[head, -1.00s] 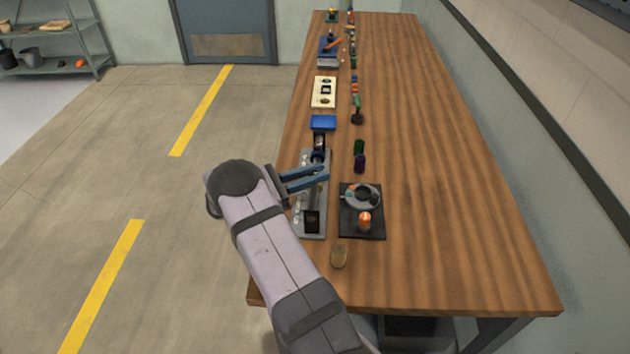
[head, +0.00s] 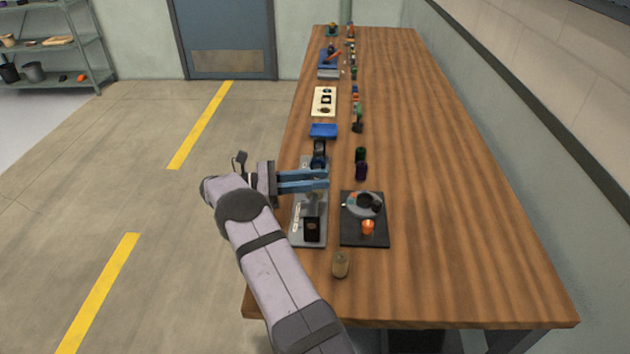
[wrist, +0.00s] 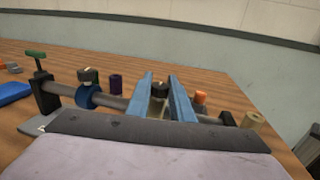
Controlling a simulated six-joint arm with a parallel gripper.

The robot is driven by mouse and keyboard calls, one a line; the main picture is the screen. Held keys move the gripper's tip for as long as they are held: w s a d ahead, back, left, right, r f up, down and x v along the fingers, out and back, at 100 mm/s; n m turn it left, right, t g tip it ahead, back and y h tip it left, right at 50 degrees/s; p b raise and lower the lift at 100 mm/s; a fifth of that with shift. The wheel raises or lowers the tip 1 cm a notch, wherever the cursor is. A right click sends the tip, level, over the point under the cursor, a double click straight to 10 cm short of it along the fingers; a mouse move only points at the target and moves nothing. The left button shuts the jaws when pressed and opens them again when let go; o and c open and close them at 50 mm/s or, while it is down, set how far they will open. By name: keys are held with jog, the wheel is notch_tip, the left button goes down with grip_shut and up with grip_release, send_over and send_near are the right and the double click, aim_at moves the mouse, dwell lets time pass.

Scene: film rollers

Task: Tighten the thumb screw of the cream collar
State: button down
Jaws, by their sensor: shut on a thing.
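My gripper (head: 325,180) reaches from the left over the grey roller fixture (head: 298,236). In the wrist view, the two blue fingers (wrist: 160,84) are closed on a black thumb screw (wrist: 160,89) between them. A pale piece below the screw looks like the cream collar (wrist: 156,105), mostly hidden by the fingers. It sits on a horizontal grey shaft (wrist: 113,102). To the left on the same shaft is a blue collar (wrist: 88,97) with its own black screw on top.
A black tray (head: 377,242) right of the fixture holds a grey round dish and an orange piece. A tan cylinder (head: 341,265) stands nearer; purple (head: 361,171) and green (head: 360,155) cylinders stand farther back. A blue block (head: 323,131) lies beyond. The table's right side is clear.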

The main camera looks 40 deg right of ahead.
jog(key=c, duration=1.6)
grip_release()
jog(key=shift+o, duration=0.2)
jog(key=shift+w+a, duration=0.35)
jog(key=shift+a, duration=0.1)
jog(key=p+v, duration=0.5)
jog(key=v, duration=0.1)
jog(key=shift+s+r, duration=0.1)
jog(key=shift+r, duration=0.05)
jog(key=shift+a+p, duration=0.1)
jog(key=shift+p, duration=0.3)
